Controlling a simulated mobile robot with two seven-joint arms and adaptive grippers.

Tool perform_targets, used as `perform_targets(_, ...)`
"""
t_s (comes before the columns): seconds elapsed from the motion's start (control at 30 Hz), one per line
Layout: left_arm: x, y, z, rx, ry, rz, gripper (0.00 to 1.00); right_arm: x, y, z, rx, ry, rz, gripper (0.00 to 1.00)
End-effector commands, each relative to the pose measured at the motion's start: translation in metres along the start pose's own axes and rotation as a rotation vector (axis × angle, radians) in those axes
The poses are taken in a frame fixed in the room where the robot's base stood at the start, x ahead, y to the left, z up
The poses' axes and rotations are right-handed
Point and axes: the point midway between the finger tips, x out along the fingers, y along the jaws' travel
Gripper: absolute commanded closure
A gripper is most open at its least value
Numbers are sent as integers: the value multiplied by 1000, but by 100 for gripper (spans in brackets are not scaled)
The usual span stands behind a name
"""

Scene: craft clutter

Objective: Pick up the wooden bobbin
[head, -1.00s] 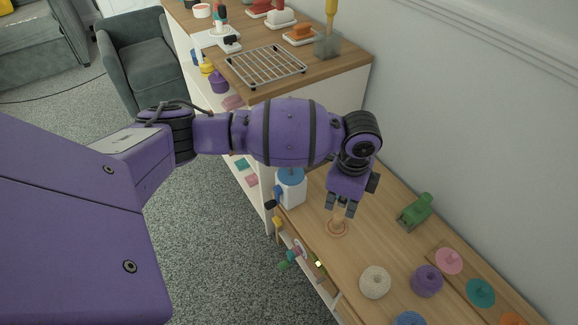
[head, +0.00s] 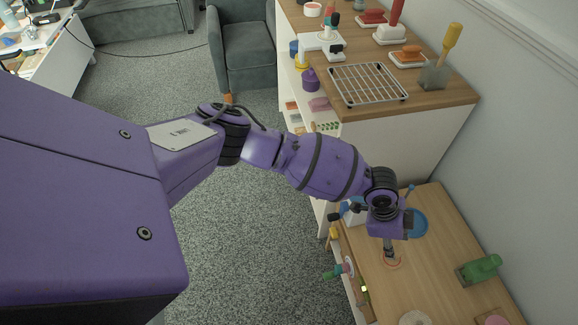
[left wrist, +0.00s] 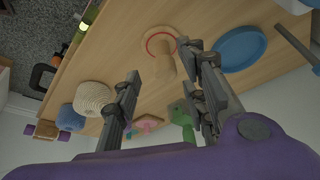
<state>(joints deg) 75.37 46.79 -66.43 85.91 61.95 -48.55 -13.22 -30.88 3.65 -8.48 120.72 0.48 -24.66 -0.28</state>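The wooden bobbin (head: 391,264) stands on the wooden worktop, directly below my left gripper (head: 388,248), which partly hides it in the head view. In the left wrist view the bobbin (left wrist: 163,58) is pale wood with a round flange bearing a red ring, and its stem points toward the camera. My left gripper (left wrist: 161,66) is open, with its fingers spread on either side of the bobbin's stem in that view. I cannot tell how far the fingertips reach down along it. My right gripper is not in view.
A blue round dish (left wrist: 240,48) lies close beside the gripper. A cream ball of twine (left wrist: 93,99), a blue ball (left wrist: 67,117) and a green tool (head: 480,268) are also on the worktop. A higher counter with a wire rack (head: 368,84) stands behind.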

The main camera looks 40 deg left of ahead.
Motion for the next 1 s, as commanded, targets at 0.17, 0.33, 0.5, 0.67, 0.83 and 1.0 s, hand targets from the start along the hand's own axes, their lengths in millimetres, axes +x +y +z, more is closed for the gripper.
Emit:
perform_targets(0.17, 22, -2, -5, 4, 2, -4, 61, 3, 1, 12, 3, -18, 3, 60)
perform_targets(0.33, 48, -2, -6, 3, 1, -3, 61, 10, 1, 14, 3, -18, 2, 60)
perform_targets(0.5, 58, -2, -6, 3, 2, -5, 61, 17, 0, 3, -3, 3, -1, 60)
perform_targets(0.67, 57, -2, -7, 4, 2, -5, 61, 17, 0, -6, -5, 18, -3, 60)
perform_targets(0.83, 57, -2, -7, 4, 2, -5, 79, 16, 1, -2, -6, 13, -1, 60)
perform_targets(1.0, 57, -2, -6, 4, 1, -5, 100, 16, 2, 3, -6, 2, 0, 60)
